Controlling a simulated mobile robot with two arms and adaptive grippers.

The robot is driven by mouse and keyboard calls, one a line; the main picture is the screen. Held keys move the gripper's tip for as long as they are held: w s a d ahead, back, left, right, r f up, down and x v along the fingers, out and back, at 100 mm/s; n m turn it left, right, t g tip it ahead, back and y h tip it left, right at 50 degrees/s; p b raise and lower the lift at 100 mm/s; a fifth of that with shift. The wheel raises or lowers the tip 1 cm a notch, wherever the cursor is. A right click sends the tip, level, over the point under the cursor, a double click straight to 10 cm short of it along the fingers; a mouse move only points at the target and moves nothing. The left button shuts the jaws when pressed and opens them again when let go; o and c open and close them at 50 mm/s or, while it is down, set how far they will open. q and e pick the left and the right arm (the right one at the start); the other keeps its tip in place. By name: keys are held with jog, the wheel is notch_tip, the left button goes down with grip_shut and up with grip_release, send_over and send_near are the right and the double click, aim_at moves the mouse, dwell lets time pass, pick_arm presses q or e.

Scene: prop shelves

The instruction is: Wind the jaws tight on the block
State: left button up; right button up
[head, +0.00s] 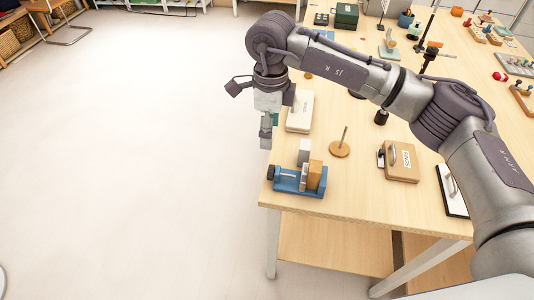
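A small blue vise (290,187) stands at the table's near left corner. Its dark screw knob (271,172) faces left, towards the table edge. A tan wooden block (316,174) stands upright at the right of the vise, beside a thin grey jaw plate (304,176). A light grey upright piece (304,150) rises just behind; I cannot tell whether it is part of the vise. Any gap between jaws and block is too small to tell. My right gripper (266,138) points down beyond the knob, apart from it; its finger opening cannot be made out. My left gripper is out of view.
A round wooden base with a peg (340,149), a tan case (402,161) and a white box (299,112) stand near the vise. A white board with a handle (452,190) lies at right. Several props fill the far table. Floor left of the table is clear.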

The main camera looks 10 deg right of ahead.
jog(key=p, duration=0.2)
send_over(269, 168)
notch_tip(269, 168, down, 5)
jog(key=shift+f, duration=0.1)
notch_tip(269, 168, down, 4)
jog(key=shift+w+r+p, duration=0.1)
jog(key=shift+p, duration=0.25)
notch_tip(269, 168, down, 3)
jog(key=shift+f+p, duration=0.15)
jog(key=shift+p, duration=0.2)
jog(key=shift+f, duration=0.45)
jog(key=shift+c, duration=0.2)
jog(key=c, duration=1.1)
jog(key=shift+f+t+b, duration=0.1)
jog(key=shift+t+b, duration=0.4)
jog(key=shift+b, duration=0.1)
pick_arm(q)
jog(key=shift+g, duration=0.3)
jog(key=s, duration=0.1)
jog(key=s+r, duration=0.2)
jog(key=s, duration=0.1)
